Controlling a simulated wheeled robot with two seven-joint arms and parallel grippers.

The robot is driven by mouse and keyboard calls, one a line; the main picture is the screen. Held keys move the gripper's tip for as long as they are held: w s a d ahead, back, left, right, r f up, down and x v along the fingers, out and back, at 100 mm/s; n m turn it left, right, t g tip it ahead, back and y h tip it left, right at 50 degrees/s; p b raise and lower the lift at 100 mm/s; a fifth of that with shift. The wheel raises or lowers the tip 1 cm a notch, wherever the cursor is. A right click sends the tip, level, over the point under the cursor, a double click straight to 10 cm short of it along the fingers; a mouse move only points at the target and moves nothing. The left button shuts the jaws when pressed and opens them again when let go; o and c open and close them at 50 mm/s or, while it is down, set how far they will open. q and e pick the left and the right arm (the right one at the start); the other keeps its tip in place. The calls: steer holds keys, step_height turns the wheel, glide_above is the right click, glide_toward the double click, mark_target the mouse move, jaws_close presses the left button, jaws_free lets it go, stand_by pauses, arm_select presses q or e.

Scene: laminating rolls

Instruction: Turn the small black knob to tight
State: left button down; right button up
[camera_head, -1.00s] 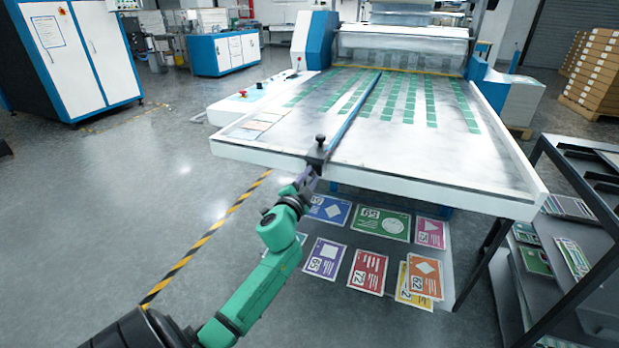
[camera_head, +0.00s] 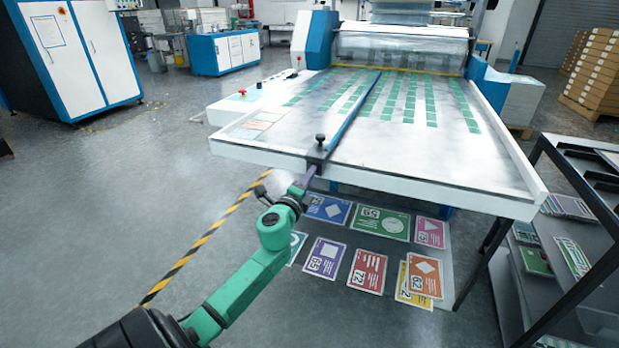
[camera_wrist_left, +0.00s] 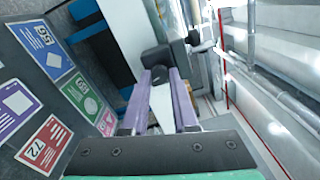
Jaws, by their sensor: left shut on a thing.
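A dark clamp block (camera_head: 316,158) sits at the front edge of the white table, at the near end of a long blue rail. A black round-topped knob (camera_head: 320,139) stands upright on it. My left gripper (camera_head: 309,174) reaches the front of this block from below left. In the left wrist view, its purple fingers (camera_wrist_left: 159,76) are shut on a small black knob (camera_wrist_left: 156,57) at the front of the clamp. The fingers partly hide this knob, and no tight marking is readable. My right gripper is not in view.
The white feed table (camera_head: 400,181) carries rows of green cards. Several coloured cards, such as a red one (camera_head: 368,271), lie on a low shelf beneath it. A dark rack (camera_head: 560,250) stands at the right. The floor at left is clear.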

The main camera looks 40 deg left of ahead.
arm_select(q)
steer(key=shift+f+m, duration=0.1)
steer(key=shift+m, duration=0.5)
steer(key=c, duration=0.7)
jaws_free()
steer(key=b+v, duration=0.1)
steer(key=v, duration=1.3)
steer(key=shift+s, duration=0.35)
